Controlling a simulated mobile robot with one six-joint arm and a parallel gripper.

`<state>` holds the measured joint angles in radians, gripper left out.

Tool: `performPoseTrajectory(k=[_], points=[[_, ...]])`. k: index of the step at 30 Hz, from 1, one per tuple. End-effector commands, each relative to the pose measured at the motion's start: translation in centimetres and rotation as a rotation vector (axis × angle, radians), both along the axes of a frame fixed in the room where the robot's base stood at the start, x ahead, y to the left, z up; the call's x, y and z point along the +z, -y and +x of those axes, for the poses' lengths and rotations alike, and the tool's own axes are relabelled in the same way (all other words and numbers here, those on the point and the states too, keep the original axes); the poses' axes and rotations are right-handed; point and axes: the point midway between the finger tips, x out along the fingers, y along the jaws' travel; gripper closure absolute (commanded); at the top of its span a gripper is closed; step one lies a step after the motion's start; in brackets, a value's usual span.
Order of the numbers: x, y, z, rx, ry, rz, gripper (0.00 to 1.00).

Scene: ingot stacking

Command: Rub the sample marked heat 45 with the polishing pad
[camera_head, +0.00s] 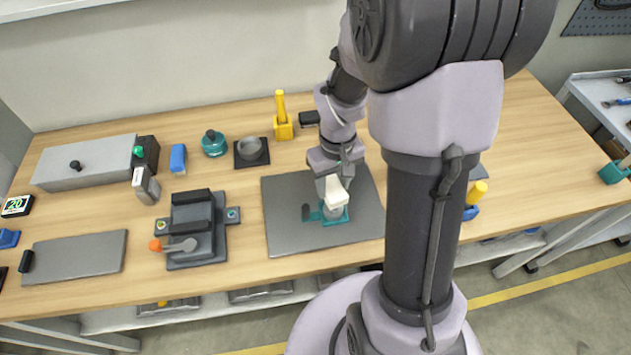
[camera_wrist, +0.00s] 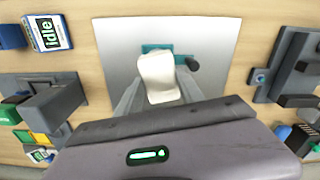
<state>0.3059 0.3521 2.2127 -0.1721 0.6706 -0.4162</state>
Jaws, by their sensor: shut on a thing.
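My gripper (camera_head: 333,186) is over the grey mat (camera_head: 285,225) on the bench and is shut on a pale, cream-white block, which looks like the polishing pad (camera_head: 337,198). In the wrist view the pad (camera_wrist: 158,77) sits between my two fingers and hides much of what lies under it. A teal holder (camera_head: 325,216) with a dark knob lies on the mat directly below the pad. I cannot tell whether the pad touches anything in it. No sample marked heat 45 can be made out; one in the holder would be hidden.
Left of the mat stands a dark clamp fixture (camera_head: 193,225) with an orange-tipped lever. Behind are a round dark cup (camera_head: 250,150), a teal pot (camera_head: 214,143) and a yellow-handled tool (camera_head: 281,108). The bench's right part is largely clear.

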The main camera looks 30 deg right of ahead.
Motion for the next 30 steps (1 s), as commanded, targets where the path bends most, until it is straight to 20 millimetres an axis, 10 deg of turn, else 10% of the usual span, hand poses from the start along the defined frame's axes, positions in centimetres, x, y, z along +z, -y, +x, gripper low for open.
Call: performPoseTrajectory(k=[30], points=[[-4.6, -0.1, 0.1, 0.0, 0.001, 0.0, 0.98]])
